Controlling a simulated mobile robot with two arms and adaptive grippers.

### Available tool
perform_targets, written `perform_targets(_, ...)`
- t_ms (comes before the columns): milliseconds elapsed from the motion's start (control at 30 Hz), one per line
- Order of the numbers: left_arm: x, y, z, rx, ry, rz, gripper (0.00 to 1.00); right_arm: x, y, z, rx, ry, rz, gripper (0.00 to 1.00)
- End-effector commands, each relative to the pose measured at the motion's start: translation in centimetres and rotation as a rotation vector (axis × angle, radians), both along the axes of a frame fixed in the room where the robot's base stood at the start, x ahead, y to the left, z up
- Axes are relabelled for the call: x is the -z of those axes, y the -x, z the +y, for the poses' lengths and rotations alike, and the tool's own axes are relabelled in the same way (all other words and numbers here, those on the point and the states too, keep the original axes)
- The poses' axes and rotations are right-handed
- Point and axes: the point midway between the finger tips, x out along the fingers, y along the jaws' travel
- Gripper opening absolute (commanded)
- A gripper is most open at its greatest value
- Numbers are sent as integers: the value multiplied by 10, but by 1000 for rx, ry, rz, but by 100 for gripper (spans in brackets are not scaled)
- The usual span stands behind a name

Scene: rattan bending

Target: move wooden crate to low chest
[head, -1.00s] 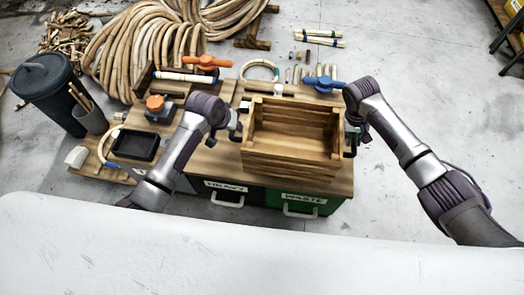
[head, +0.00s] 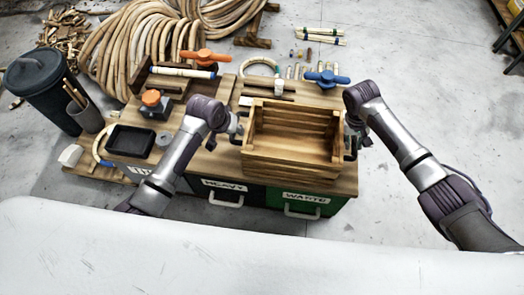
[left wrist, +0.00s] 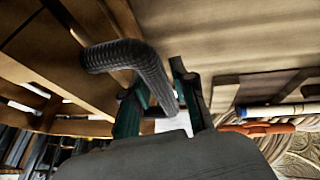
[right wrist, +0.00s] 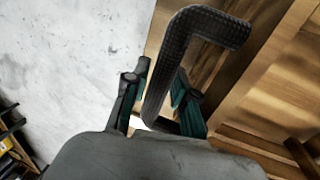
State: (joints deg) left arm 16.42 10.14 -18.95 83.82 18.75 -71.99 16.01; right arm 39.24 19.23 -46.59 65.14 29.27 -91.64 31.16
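The wooden crate (head: 292,165), slatted, open-topped and empty, is level over the right part of the low chest (head: 345,180). The chest has a wooden top and fronts labelled HEAVY and WASTE. I cannot tell whether the crate touches the top. My left gripper (head: 238,127) is at the crate's left side; in the left wrist view its fingers (left wrist: 160,95) are closed around a dark handle (left wrist: 120,55). My right gripper (head: 352,135) is at the right side; in the right wrist view its fingers (right wrist: 162,85) are closed around the other handle (right wrist: 210,24).
A blue-handled tool (head: 327,78), an orange-handled tool (head: 205,57), an orange-topped item (head: 151,100) and a black tray (head: 130,140) lie around the chest top. A dark bin (head: 42,85) stands left. Rattan coils (head: 130,50) lie behind. Floor at right is clear.

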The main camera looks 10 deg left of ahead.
Motion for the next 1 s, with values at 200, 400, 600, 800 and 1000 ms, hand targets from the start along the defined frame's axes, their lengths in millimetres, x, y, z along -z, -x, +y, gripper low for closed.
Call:
perform_targets(200,-1,0,0,0,1,0,44,-2,0,1,-1,-1,-1,44)
perform_targets(400,-3,0,-1,0,1,0,44,-3,0,1,-1,-3,-1,44)
perform_targets(600,-17,0,-1,1,2,0,44,-17,0,2,-2,-3,-2,44)
perform_targets(800,-39,0,-1,1,2,0,44,-39,0,2,-1,-3,-2,44)
perform_targets(1000,-50,1,-1,1,2,2,44,-50,1,1,-2,-2,1,44)
